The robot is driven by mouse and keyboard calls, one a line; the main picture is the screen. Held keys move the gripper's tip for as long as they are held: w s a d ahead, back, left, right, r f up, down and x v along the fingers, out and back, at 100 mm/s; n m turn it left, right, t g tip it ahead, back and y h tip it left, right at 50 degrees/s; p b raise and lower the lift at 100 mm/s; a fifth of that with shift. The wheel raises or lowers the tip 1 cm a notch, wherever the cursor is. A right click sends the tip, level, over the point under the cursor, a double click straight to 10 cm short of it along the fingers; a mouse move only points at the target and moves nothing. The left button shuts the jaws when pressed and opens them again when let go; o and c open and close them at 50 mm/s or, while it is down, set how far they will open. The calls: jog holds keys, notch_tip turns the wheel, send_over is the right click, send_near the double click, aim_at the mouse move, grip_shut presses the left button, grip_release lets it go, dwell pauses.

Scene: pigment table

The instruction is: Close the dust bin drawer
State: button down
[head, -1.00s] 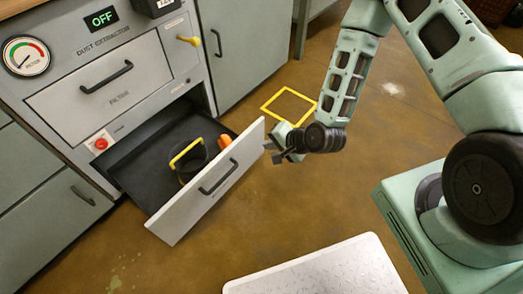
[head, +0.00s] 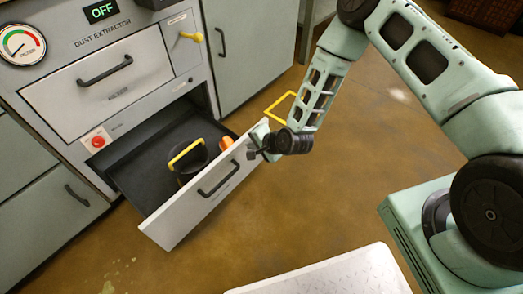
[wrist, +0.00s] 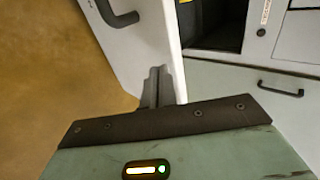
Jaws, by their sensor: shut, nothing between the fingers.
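The dust bin drawer (head: 190,215) is pulled well out from the lower part of the dust extractor. Its pale front panel has a dark bar handle (head: 220,178). A dark bin with a yellow handle (head: 187,154) and an orange item (head: 227,143) are inside. My gripper (head: 255,152) is shut and empty at the right end of the front panel, on its outer side. In the wrist view the fingers (wrist: 157,86) overlap the lower part of the panel (wrist: 140,50) near its edge. I cannot tell whether they touch it.
The filter drawer (head: 100,85) above is shut. A red button (head: 98,142) and a yellow knob (head: 192,37) are on the extractor. A yellow floor outline (head: 280,105) lies behind my arm. A pale textured platform (head: 320,275) is at the bottom. Brown floor between is clear.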

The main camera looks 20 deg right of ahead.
jog(key=shift+w+a, duration=0.3)
jog(key=shift+w, duration=0.1)
